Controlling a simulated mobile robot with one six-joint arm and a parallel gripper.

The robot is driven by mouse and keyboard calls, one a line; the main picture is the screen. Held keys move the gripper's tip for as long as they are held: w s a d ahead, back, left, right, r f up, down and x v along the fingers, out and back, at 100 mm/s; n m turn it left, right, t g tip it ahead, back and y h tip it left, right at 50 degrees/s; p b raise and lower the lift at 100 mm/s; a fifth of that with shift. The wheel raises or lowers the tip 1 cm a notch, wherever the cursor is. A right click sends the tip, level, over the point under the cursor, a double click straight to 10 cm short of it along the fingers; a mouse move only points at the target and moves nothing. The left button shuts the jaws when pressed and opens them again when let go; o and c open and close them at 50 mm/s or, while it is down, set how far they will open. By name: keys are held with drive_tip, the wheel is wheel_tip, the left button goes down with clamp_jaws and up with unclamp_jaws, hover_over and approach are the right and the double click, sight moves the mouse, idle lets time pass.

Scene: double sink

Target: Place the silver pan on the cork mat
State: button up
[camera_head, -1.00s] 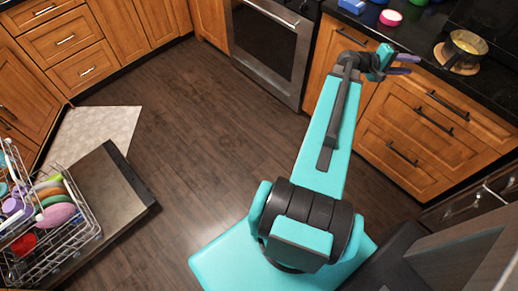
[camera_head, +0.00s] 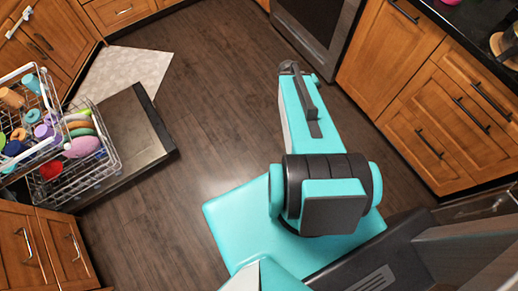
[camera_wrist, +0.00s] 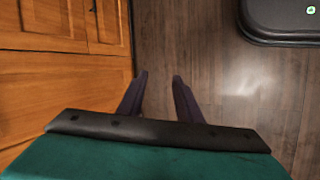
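A dark pan (camera_head: 511,40), partly cut off by the right edge of the head view, stands on the black counter. A tan round cork mat (camera_head: 497,46) shows at its base; the pan appears to rest on or over it, but the cut-off view hides how fully. My gripper (camera_wrist: 157,78) shows in the wrist view with its two dark fingers apart and only floor and cabinet front beyond them. It is empty, low in front of the wooden cabinets and well away from the pan.
An open dishwasher with loaded racks (camera_head: 75,150) and its lowered door (camera_head: 125,120) stands at the left. An oven (camera_head: 318,28) is at the top. Wooden drawers (camera_head: 455,105) run below the counter at the right. The dark floor (camera_head: 215,100) between is clear.

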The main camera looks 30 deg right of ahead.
drive_tip(key=s+a+f+g+y, duration=0.1)
drive_tip(key=s+a+f+y, duration=0.1)
drive_tip(key=a, duration=0.8)
drive_tip(key=s+a+f+n+g+y, duration=0.1)
drive_tip(key=s+a+f, duration=0.4)
drive_tip(key=a, duration=0.6)
drive_tip(key=s+a+f+n+y, duration=0.1)
drive_tip(key=s+a+f+y, duration=0.2)
drive_tip(key=a, duration=0.8)
drive_tip(key=shift+s+f+g, duration=0.4)
drive_tip(key=shift+s+f, duration=0.15)
drive_tip(key=shift+s, duration=0.05)
drive_tip(key=shift+a+f, duration=0.1)
drive_tip(key=shift+f, duration=0.1)
drive_tip(key=shift+r, duration=0.1)
